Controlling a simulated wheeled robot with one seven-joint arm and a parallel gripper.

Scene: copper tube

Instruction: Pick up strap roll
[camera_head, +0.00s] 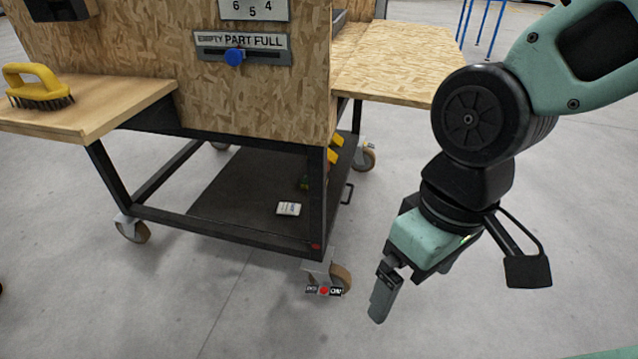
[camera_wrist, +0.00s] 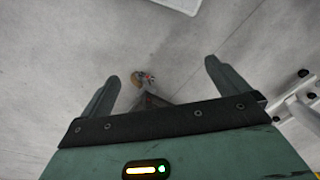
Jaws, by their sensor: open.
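I cannot make out a strap roll in either view. My gripper (camera_head: 381,303) hangs over the grey floor to the right of the wheeled workbench, pointing down, with nothing seen in it. In the wrist view, its two fingers stand wide apart and my gripper (camera_wrist: 160,86) is open and empty. A caster wheel (camera_wrist: 137,79) of the bench shows between the fingers, further off.
The workbench has a chipboard panel (camera_head: 260,105), a dark lower shelf (camera_head: 235,205) and a right side board (camera_head: 400,58). A yellow brush (camera_head: 38,88) lies on the left wooden top (camera_head: 110,98). Open floor (camera_head: 240,320) lies in front.

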